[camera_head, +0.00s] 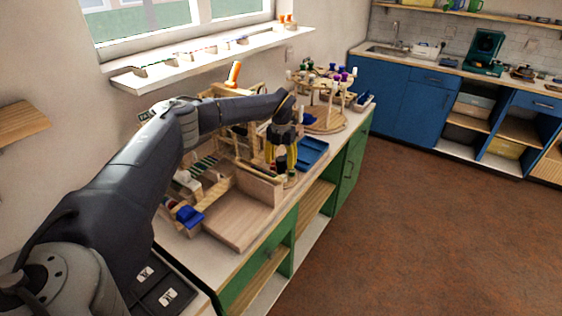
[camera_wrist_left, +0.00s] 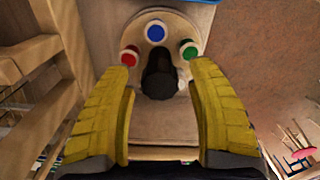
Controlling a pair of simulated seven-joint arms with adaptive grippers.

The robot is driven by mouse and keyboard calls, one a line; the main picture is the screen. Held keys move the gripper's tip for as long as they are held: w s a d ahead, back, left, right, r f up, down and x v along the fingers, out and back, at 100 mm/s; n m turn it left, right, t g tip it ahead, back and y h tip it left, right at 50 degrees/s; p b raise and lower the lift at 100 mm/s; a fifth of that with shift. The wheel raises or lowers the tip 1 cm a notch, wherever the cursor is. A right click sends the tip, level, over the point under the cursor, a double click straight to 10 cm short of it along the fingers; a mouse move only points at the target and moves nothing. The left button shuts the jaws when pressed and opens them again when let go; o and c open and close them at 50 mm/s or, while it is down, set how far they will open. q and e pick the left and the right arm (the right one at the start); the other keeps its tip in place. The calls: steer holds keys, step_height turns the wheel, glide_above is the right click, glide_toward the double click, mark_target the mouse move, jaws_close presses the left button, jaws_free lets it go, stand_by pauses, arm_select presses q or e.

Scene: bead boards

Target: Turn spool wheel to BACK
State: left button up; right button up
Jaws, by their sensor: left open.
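The left gripper (camera_head: 281,160) reaches down over the worktop beside a wooden frame. Its yellow fingers also show in the left wrist view (camera_wrist_left: 158,112), open and apart. Between and just beyond the fingertips is a black knob (camera_wrist_left: 159,74) on a round wooden plate. Around the knob sit a red button (camera_wrist_left: 130,56), a blue button (camera_wrist_left: 155,32) and a green button (camera_wrist_left: 188,49). The fingers do not visibly touch the knob. I cannot tell for sure which part is the spool wheel, and no BACK mark is readable. My right gripper is not in view.
A wooden carousel (camera_head: 325,120) with colored spools stands farther along the worktop. A blue tray (camera_head: 313,152) lies right of the gripper. A wooden tray (camera_head: 238,217) lies nearer, with a blue object (camera_head: 189,216) at its left. Wooden framing (camera_wrist_left: 30,55) rises close on the left in the wrist view.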

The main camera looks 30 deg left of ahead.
arm_select(q)
steer(key=shift+c, duration=0.5)
jaws_close()
steer(key=shift+n, duration=2.6)
steer(key=shift+o, duration=0.5)
jaws_free()
step_height(320, 180, up, 12)
